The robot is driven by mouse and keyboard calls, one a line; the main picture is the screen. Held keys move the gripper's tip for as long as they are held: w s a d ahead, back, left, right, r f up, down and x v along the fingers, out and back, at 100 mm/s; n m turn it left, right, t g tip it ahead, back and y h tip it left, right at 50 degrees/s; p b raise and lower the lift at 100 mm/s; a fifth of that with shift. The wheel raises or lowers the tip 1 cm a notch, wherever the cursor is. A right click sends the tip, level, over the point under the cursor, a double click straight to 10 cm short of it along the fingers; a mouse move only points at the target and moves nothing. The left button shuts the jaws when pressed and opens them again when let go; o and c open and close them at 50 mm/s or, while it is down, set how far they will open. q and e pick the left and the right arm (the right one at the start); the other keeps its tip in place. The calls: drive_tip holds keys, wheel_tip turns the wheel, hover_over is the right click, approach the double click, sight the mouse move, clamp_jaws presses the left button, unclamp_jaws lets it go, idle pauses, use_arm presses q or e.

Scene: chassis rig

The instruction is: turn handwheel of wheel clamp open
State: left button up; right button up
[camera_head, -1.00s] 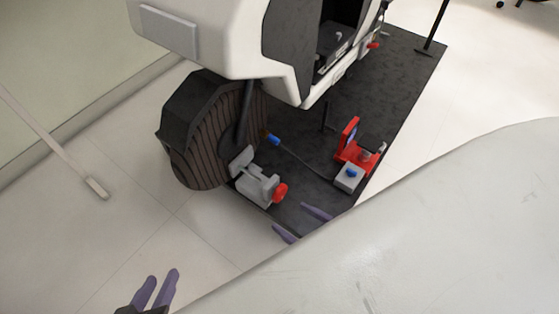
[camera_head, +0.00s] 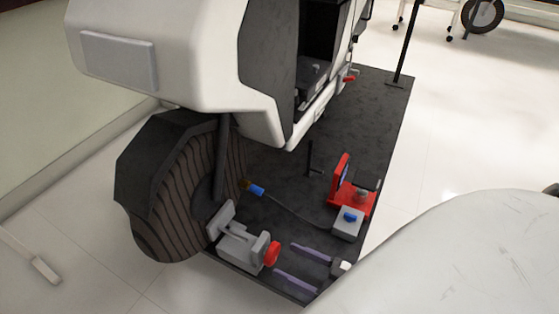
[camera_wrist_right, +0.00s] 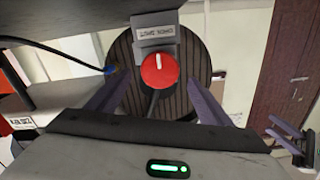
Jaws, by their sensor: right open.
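The grey wheel clamp (camera_head: 238,250) stands at the foot of the dark ribbed wheel (camera_head: 165,228). Its red round handwheel (camera_head: 272,254) faces my right gripper. In the right wrist view the handwheel (camera_wrist_right: 159,72) has a white mark pointing up and lies between and beyond the fingers, below a grey labelled block (camera_wrist_right: 155,32). My right gripper (camera_head: 284,260) is open and empty, with its fingertips close to the handwheel; I cannot tell whether they touch. My left gripper (camera_wrist_right: 284,130) shows at the right of the wrist view, fingers apart; it is outside the head view.
A red stand (camera_head: 352,200) and a grey box with a blue knob (camera_head: 347,225) stand on the dark mat (camera_head: 375,120) to the right. A cable runs from the box to a blue plug (camera_head: 256,190). The white vehicle body (camera_head: 175,50) overhangs the wheel.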

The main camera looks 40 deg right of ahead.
sight(276, 255)
drive_tip(key=shift+x, duration=2)
drive_tip(key=c, duration=1)
drive_tip(key=shift+c, duration=0.2)
